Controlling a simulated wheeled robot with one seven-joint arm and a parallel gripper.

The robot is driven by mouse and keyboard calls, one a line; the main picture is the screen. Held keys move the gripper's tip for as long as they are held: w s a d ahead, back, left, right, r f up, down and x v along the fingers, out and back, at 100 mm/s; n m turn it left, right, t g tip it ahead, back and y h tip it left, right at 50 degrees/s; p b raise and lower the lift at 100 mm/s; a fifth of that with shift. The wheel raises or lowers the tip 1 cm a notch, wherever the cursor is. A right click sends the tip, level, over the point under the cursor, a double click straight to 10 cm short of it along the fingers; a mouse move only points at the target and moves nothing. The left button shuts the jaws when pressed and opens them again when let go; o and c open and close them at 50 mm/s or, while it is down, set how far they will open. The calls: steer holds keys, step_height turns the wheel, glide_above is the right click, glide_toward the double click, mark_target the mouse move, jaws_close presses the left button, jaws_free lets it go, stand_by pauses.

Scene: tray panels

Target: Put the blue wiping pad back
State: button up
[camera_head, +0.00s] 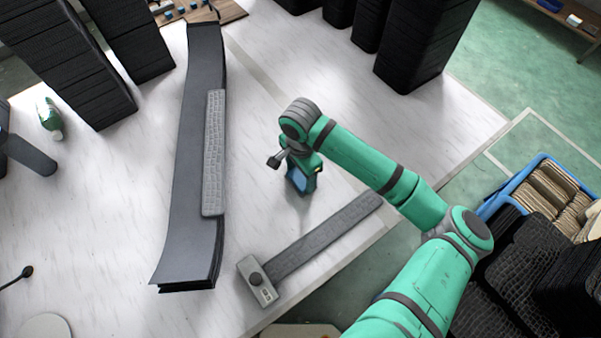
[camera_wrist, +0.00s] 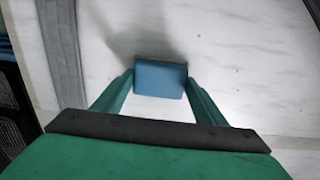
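The blue wiping pad (camera_head: 298,183) is at the tip of my gripper (camera_head: 301,178), over the white table right of the middle. In the wrist view the pad (camera_wrist: 160,79) sits between the two green fingertips of my gripper (camera_wrist: 160,84), with a finger against each side. My gripper is shut on it. The pad is at or close to the tabletop; I cannot tell whether it touches. Its underside is hidden.
A stack of long dark strips (camera_head: 188,150) with a grey ribbed bar (camera_head: 213,150) lies to the left. A grey ruler-like tool (camera_head: 320,238) lies in front. Black stacks (camera_head: 415,40) stand at the back. A blue crate (camera_head: 500,197) is at right. White table around the pad is clear.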

mark_target(301, 177)
steer(key=o, duration=0.4)
steer(key=shift+o, duration=0.2)
steer(key=shift+r, duration=0.1)
step_height(301, 177, up, 12)
stand_by(0.7)
